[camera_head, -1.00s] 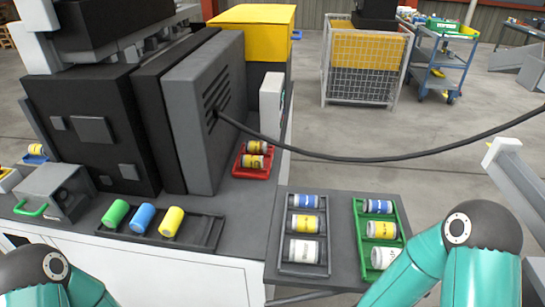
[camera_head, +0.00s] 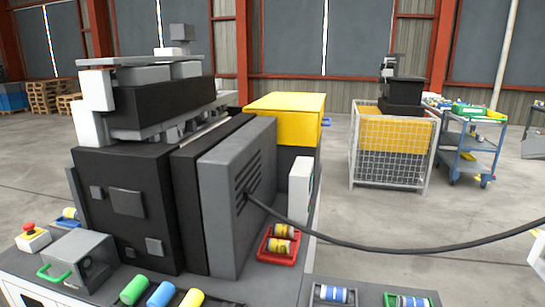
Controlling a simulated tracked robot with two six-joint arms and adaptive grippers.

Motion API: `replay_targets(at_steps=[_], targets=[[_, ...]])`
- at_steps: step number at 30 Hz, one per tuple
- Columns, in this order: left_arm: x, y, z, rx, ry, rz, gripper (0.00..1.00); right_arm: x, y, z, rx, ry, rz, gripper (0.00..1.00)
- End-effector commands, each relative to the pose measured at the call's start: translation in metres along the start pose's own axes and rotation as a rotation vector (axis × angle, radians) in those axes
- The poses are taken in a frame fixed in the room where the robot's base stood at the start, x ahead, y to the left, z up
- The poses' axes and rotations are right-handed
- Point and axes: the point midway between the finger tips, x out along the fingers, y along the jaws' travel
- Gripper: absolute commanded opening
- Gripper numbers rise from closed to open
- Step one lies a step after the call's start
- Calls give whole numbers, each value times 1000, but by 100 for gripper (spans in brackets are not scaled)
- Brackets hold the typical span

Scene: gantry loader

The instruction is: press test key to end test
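No key that I can identify as the test key shows in this view. A white upright panel (camera_head: 300,190) stands at the right side of the machine, seen almost edge-on, so its face is mostly hidden. A red mushroom button on a yellow and white box (camera_head: 32,238) sits at the bench's left edge. A grey box with a green handle (camera_head: 78,257) stands beside it. The dark machine block (camera_head: 127,205) and its grey vented housing (camera_head: 235,200) fill the middle left. Neither of my grippers is in view.
A red tray (camera_head: 278,259) with yellow cans lies right of the housing. Green, blue (camera_head: 160,294) and yellow cylinders line the front edge. A black cable (camera_head: 400,250) runs right from the housing. A mesh cage (camera_head: 392,160) and blue cart (camera_head: 468,150) stand behind on open floor.

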Motion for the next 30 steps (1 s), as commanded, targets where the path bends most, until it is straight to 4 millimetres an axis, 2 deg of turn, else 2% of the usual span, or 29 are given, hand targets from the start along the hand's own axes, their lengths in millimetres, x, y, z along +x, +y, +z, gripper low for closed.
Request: replay_targets(at_steps=[1,4,30], targets=[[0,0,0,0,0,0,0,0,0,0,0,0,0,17],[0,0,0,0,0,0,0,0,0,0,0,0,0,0],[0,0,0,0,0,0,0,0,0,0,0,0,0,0]])
